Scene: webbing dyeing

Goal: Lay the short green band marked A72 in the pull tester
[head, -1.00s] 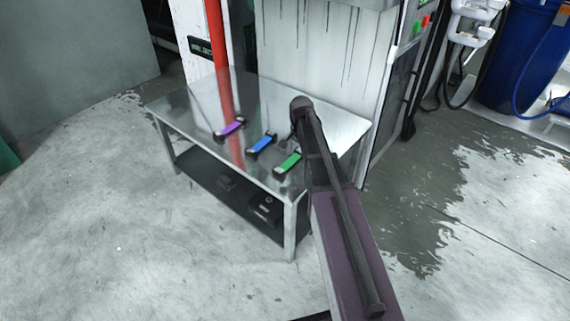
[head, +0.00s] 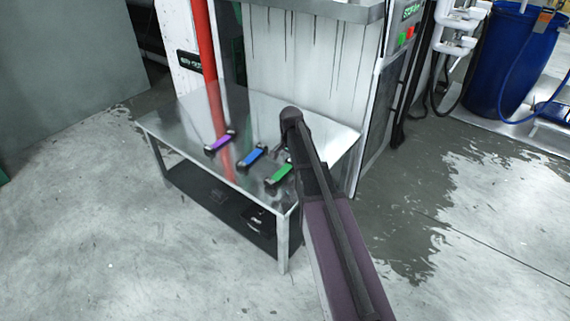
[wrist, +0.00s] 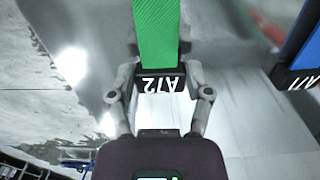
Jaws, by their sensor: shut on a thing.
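The short green band (head: 279,173) is near the front right of the metal table, at the right end of a row of three bands. In the wrist view the green band (wrist: 156,30) runs away from me, and its near black end block (wrist: 160,80) reads A72. My gripper (wrist: 160,76) is shut on that end block, one finger on each side. I cannot tell whether the band is lifted off the table. In the head view my arm hides most of the gripper. I cannot make out a pull tester for certain.
A blue band (head: 252,156), marked A71 in the wrist view (wrist: 305,50), lies left of the green one. A purple band (head: 219,142) lies farther left. A red post (head: 207,60) and a streaked tank (head: 300,60) stand behind the table (head: 180,118). Wet floor lies right.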

